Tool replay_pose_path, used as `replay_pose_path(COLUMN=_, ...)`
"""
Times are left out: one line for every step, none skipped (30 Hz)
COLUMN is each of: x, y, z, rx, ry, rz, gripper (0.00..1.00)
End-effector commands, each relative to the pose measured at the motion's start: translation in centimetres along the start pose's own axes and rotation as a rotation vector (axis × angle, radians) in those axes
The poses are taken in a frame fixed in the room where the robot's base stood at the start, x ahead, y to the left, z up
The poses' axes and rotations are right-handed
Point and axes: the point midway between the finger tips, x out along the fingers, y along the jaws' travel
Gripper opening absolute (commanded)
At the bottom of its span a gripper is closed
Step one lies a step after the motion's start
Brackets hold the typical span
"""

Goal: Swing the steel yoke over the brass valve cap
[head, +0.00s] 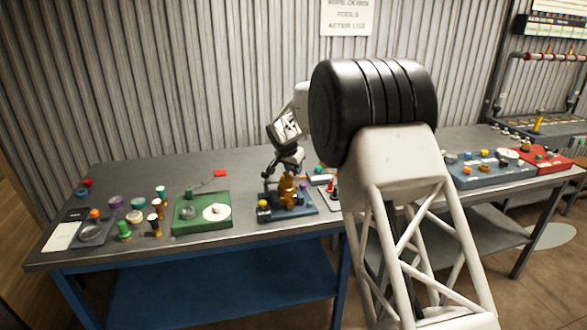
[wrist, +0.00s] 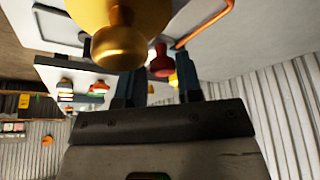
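The brass valve cap (head: 287,187) stands upright on a small blue base (head: 297,213) on the bench. In the wrist view a large brass knob and flange (wrist: 119,42) sit close, just beyond the fingers. My gripper (head: 285,168) points down directly above and behind the brass part. In the wrist view its two dark fingers (wrist: 156,90) stand apart, with background visible between them and nothing clearly held. A thin grey upright (head: 265,184) just left of the brass part may be the steel yoke; my gripper partly hides it, and I cannot tell its position.
A green box (head: 202,222) with a white dial and red flag stands left of the blue base. Several small coloured caps lie farther left. My arm covers the bench's middle right. A blue-grey panel (head: 490,172) and red box (head: 545,160) stand at right.

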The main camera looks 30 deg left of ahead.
Motion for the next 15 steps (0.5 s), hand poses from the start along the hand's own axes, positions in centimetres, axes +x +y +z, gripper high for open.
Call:
replay_pose_path(x=-0.05, y=0.0, z=-0.05, rx=0.0, ry=0.001, rz=-0.001, gripper=0.41)
replay_pose_path(x=-0.04, y=0.0, z=-0.05, rx=0.0, ry=0.001, rz=-0.001, gripper=0.45)
replay_pose_path(x=-0.02, y=-0.01, z=-0.05, rx=0.0, ry=0.001, rz=-0.001, gripper=0.51)
replay_pose_path(x=-0.02, y=-0.02, z=-0.04, rx=0.0, ry=0.001, rz=-0.001, gripper=0.53)
replay_pose_path(x=-0.01, y=-0.03, z=-0.05, rx=0.0, ry=0.001, rz=-0.001, gripper=0.53)
replay_pose_path(x=-0.01, y=-0.03, z=-0.05, rx=0.0, ry=0.001, rz=-0.001, gripper=0.53)
replay_pose_path(x=-0.01, y=-0.04, z=-0.05, rx=0.0, ry=0.001, rz=-0.001, gripper=0.53)
replay_pose_path(x=0.0, y=-0.04, z=-0.05, rx=0.0, ry=0.001, rz=-0.002, gripper=0.53)
replay_pose_path(x=0.0, y=-0.05, z=-0.05, rx=0.0, ry=0.001, rz=-0.002, gripper=0.53)
replay_pose_path(x=0.01, y=-0.05, z=-0.05, rx=0.0, ry=0.001, rz=-0.002, gripper=0.53)
replay_pose_path(x=0.0, y=-0.05, z=-0.05, rx=0.0, ry=0.001, rz=-0.002, gripper=0.53)
replay_pose_path(x=-0.02, y=-0.06, z=-0.05, rx=0.0, ry=0.001, rz=-0.002, gripper=0.53)
replay_pose_path(x=-0.06, y=-0.06, z=-0.05, rx=0.0, ry=0.001, rz=-0.002, gripper=0.53)
replay_pose_path(x=-0.12, y=-0.07, z=-0.05, rx=0.0, ry=0.001, rz=-0.002, gripper=0.53)
replay_pose_path(x=-0.24, y=-0.08, z=-0.06, rx=0.0, ry=0.002, rz=-0.002, gripper=0.53)
